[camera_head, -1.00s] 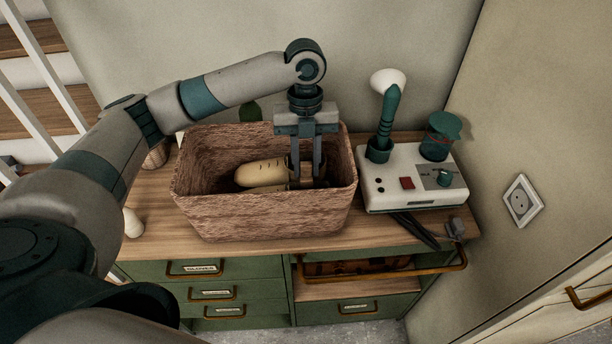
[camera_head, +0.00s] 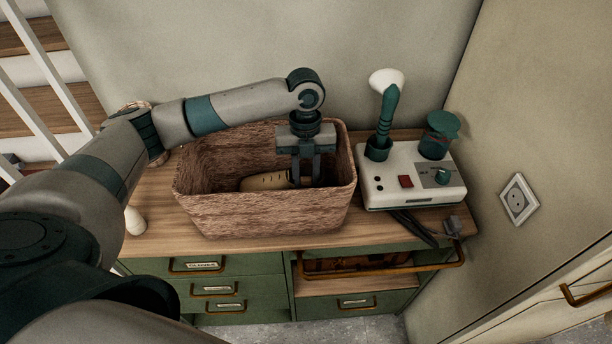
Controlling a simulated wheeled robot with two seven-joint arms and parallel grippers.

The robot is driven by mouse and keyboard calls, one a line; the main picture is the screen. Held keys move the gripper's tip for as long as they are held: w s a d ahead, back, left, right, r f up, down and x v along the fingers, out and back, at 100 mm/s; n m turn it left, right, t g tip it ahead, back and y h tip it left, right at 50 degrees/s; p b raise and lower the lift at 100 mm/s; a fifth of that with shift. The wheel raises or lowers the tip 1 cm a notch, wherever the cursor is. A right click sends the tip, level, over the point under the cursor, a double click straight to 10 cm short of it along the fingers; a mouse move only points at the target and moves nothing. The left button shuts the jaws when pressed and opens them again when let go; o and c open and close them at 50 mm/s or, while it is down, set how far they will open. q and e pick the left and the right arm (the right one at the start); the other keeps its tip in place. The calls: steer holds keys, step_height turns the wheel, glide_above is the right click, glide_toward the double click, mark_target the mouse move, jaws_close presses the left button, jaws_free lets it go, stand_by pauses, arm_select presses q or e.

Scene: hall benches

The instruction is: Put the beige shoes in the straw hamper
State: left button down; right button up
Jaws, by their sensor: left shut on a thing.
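The straw hamper (camera_head: 265,211) is a brown woven open box on the wooden top of a green cabinet. A beige shoe (camera_head: 264,182) lies low inside it, partly hidden by the front wall. My left gripper (camera_head: 306,182) reaches down into the hamper, its fingers at the right end of the shoe and shut on it. The fingertips are partly hidden in shadow and by the rim. I cannot make out a second shoe clearly. My right gripper is not in view.
A white device (camera_head: 411,181) with a green-handled brush (camera_head: 386,110) and a green-lidded cup (camera_head: 438,135) stands close to the hamper's right. Dark tongs (camera_head: 414,228) lie in front of it. A wall socket (camera_head: 518,200) is at right. A white railing (camera_head: 50,90) stands at left.

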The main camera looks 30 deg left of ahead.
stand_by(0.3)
arm_select(q)
steer(key=c, duration=1.5)
jaws_free()
steer(key=shift+f, duration=0.15)
steer(key=shift+o, duration=0.2)
steer(key=shift+r, duration=0.2)
steer(key=shift+w+r+b, duration=0.15)
steer(key=shift+r+b, duration=0.3)
steer(key=shift+r, duration=0.25)
step_height(320, 180, up, 10)
steer(key=w+b, duration=0.1)
steer(key=b, duration=0.2)
steer(key=shift+a+r, duration=0.2)
steer(key=shift+a, duration=0.25)
steer(key=shift+w, duration=0.1)
